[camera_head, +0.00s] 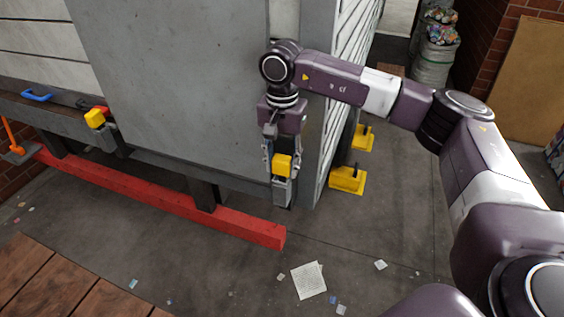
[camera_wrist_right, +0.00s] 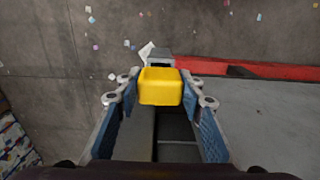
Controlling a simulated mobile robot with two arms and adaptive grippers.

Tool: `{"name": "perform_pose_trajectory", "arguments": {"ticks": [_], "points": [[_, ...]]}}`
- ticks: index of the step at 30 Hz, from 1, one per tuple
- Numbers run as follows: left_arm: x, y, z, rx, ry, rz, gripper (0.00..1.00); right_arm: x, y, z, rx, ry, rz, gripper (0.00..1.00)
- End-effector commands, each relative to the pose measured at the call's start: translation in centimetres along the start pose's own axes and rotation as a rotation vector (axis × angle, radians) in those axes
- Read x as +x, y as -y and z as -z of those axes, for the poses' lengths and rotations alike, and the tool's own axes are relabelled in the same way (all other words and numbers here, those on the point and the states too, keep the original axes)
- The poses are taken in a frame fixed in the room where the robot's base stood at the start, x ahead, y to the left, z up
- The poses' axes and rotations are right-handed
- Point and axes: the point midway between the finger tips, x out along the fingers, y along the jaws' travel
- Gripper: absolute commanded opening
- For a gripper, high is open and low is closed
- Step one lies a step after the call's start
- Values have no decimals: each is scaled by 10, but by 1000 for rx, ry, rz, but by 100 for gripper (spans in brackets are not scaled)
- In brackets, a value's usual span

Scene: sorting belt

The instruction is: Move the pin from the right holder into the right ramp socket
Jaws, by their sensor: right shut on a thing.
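The yellow pin (camera_head: 282,165) is at the lower right corner of the large grey panel. My right gripper (camera_head: 282,160) points down and is shut on the pin's yellow block. The right wrist view shows the yellow block (camera_wrist_right: 161,88) between the two blue-padded fingers. The grey right holder (camera_head: 283,190) is directly below the block. I cannot tell whether the pin is still seated in it. I cannot pick out the right ramp socket for certain. My left gripper is not in view.
A second yellow block (camera_head: 95,118) sits in a grey holder at the left. A red beam (camera_head: 160,200) runs low in front of the panel. Yellow floor blocks (camera_head: 347,180) stand to the right. Paper scraps (camera_head: 309,280) lie on the open floor.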

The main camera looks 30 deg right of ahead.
Motion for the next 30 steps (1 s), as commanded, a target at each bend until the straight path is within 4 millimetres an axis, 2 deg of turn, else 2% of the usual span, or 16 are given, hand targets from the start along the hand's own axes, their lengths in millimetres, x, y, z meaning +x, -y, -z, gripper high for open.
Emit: {"name": "perform_pose_trajectory", "arguments": {"ticks": [3,4,9,17,20,23,30], "points": [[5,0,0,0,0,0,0,6,0,0,0,0,1,3],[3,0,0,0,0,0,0,4,0,0,0,-1,2,39],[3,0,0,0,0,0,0,4,0,0,0,0,1,56],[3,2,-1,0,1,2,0,4,0,0,0,0,-1,56],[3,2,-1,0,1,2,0,-2,1,0,0,0,2,56],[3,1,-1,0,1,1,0,-16,1,0,0,-2,3,56],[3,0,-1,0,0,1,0,-68,1,0,0,-3,5,56]]}}
